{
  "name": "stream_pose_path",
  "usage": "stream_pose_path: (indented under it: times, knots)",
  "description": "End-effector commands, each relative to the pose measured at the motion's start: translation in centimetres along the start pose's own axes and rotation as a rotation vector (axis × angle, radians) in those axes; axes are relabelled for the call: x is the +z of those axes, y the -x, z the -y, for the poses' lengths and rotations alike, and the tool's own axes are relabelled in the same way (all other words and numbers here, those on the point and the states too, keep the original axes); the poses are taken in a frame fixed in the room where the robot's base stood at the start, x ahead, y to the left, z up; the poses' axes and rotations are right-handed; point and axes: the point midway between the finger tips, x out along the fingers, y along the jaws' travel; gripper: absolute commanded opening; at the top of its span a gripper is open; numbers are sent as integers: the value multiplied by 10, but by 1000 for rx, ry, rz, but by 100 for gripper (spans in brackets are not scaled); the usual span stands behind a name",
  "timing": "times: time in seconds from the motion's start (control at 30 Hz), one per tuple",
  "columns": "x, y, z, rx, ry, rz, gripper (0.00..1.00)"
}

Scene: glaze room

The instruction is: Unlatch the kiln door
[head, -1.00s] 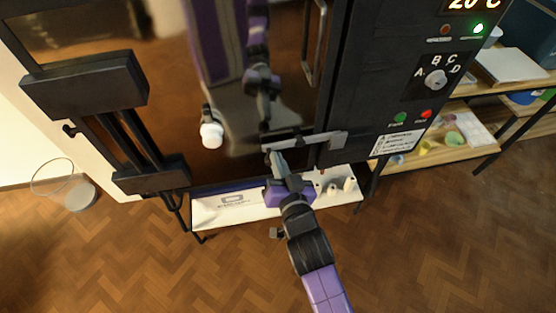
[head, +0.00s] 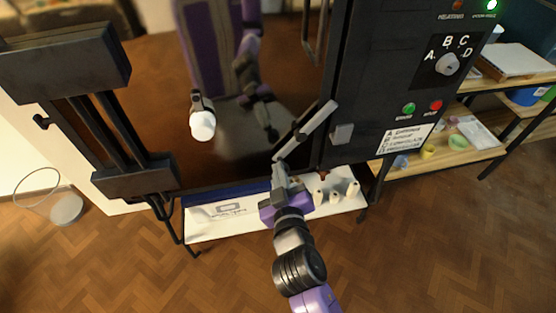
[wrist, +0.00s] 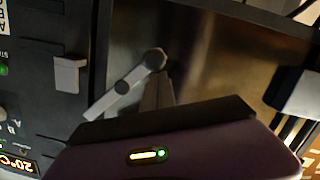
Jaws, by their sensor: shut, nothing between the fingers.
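The kiln door (head: 150,75) is a dark glossy panel that looks closed. Its latch bar (head: 308,127) is grey and slants up to the right, and its upper end is above the square catch block (head: 342,134) on the control side. In the wrist view the latch bar (wrist: 122,87) is angled clear of the catch (wrist: 69,74). My gripper (head: 280,173) is shut and empty, with its tips at the bar's lower left end. In the wrist view my fingertips (wrist: 158,88) are close to the bar's rounded end; I cannot tell whether they touch it.
A white knob (head: 202,122) sticks out from the door, and bulky hinge brackets (head: 65,70) stand at its left. The control panel has a dial (head: 447,64). A white low shelf (head: 240,222) with small white items is below. Wooden floor is free in front.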

Motion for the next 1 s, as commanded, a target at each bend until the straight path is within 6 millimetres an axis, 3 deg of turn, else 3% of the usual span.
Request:
stream_pose_path:
  times: [0.5,1.0]
  knots:
    - [36,-6,-9,77,436,0,0]
    - [45,-8,-18,108,612,-1,0]
